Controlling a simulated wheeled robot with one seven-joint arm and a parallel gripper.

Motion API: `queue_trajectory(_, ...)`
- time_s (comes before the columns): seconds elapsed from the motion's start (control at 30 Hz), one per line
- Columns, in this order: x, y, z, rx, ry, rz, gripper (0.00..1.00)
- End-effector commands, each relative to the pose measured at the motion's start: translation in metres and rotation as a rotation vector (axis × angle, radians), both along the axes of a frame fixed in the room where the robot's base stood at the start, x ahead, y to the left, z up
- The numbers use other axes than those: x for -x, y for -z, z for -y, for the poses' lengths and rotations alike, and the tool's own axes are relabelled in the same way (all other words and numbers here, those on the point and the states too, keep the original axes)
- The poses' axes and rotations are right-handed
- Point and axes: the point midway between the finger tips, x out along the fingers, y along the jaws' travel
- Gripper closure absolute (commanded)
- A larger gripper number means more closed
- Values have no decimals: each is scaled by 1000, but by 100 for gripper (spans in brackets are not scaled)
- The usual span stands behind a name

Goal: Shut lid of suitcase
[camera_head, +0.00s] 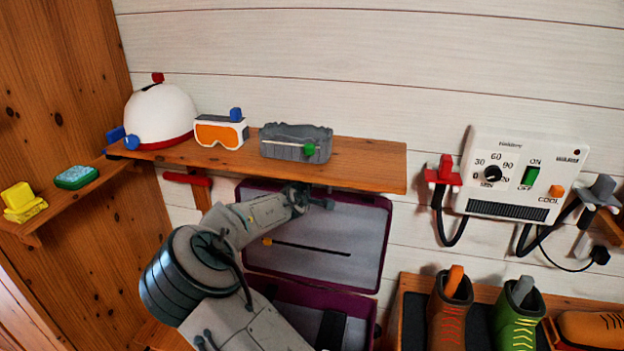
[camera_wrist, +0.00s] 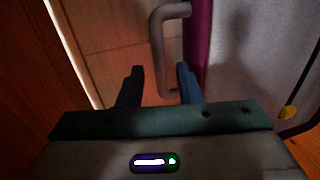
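The suitcase is open, with its purple-rimmed lid (camera_head: 372,240) raised steeply against the wall under the wooden shelf. Its purple base (camera_head: 355,303) lies below, partly hidden by my arm. My gripper (camera_head: 318,197) is at the lid's upper edge, just below the shelf, and its fingers are hard to make out there. A grey handle (camera_wrist: 158,40) on the lid's purple rim (camera_wrist: 201,40) is just ahead of the fingertips. I cannot tell whether they touch.
The shelf (camera_head: 375,165) overhangs the lid and carries a white helmet (camera_head: 160,115), orange goggles (camera_head: 220,131) and a grey box (camera_head: 295,143). A wall control panel (camera_head: 522,175) hangs right. Boots (camera_head: 450,310) stand on a rack at lower right. A wooden wall (camera_head: 60,100) bounds the left.

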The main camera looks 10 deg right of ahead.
Motion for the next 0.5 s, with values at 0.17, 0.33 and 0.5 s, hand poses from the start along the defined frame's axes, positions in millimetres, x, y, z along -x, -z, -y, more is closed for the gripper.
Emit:
queue_trajectory(0.17, -22, 6, 10, 1, 2, -2, 68)
queue_trajectory(0.33, -37, 11, 16, 0, 1, -1, 68)
queue_trajectory(0.5, -42, 14, 18, -2, 1, 0, 68)
